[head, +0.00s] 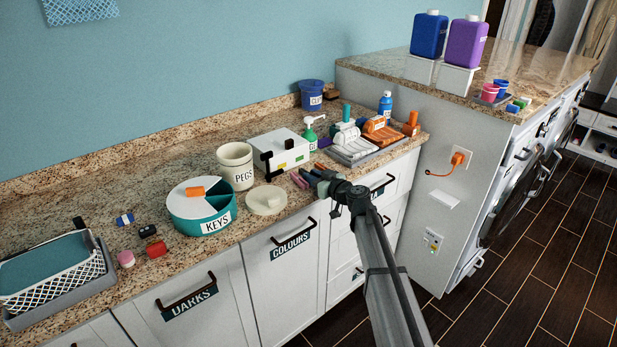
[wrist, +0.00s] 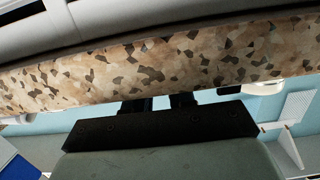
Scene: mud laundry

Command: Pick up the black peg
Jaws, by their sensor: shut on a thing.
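My gripper (head: 314,179) is low at the front edge of the granite counter, right of the white box. In the wrist view its two dark fingers (wrist: 160,101) point at the speckled counter edge. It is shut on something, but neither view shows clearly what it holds. Pink-purple peg-like pieces (head: 299,180) lie just left of the fingers. A small black piece (head: 148,231) lies on the counter at the left. I cannot make out a black peg for certain. A cream pot marked PEGS (head: 236,166) stands left of the white box.
The white box (head: 280,152), a round cream lid (head: 266,200) and a teal KEYS tub (head: 200,206) stand left of my gripper. A grey tray (head: 358,149) and a green pump bottle (head: 310,136) stand behind it. Cabinet fronts (head: 280,257) drop below the counter edge.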

